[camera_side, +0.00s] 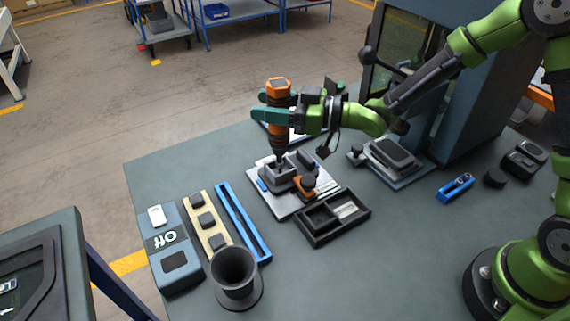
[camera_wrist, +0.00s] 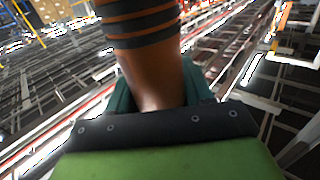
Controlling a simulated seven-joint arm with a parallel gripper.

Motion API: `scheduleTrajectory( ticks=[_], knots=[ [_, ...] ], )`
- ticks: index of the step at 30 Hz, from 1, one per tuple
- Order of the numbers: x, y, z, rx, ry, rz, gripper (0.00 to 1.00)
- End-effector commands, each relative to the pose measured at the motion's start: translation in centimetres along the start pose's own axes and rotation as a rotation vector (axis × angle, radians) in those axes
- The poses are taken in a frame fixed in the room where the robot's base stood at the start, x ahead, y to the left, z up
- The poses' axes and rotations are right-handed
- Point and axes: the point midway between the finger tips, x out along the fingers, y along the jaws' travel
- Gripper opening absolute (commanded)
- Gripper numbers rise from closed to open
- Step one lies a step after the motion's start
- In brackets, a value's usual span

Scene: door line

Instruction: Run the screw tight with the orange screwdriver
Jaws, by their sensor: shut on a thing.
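The orange screwdriver (camera_side: 279,95) stands upright in the side view, its black lower end pointing down onto the grey fixture block (camera_side: 279,178). My gripper (camera_side: 262,114) is shut around the screwdriver's body with its teal fingers. In the wrist view the screwdriver (camera_wrist: 145,60) shows as an orange body with dark bands between the teal fingers (camera_wrist: 160,95). The screw is hidden or too small to make out, so I cannot tell whether the tip touches it. The block sits on a light metal plate (camera_side: 290,207).
An orange-and-black clamp (camera_side: 304,187) stands beside the block. A black divided tray (camera_side: 331,217) lies in front. A blue rail (camera_side: 243,222), a box marked "Off" (camera_side: 174,248) and a dark funnel (camera_side: 235,277) are at left. A tall machine (camera_side: 455,90) stands behind at right.

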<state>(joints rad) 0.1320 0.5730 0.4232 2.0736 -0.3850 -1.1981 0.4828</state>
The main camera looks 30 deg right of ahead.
Motion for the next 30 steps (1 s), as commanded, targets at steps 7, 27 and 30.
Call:
scheduleTrajectory(
  ticks=[7, 27, 30],
  knots=[
    [-0.08, 0.02, 0.36, 0.005, -0.007, 0.002, 0.00],
    [-0.13, -0.02, 0.93, 0.007, -0.010, 0.001, 0.00],
    [-0.12, -0.01, 0.91, 0.007, -0.009, 0.002, 0.00]
  ],
)
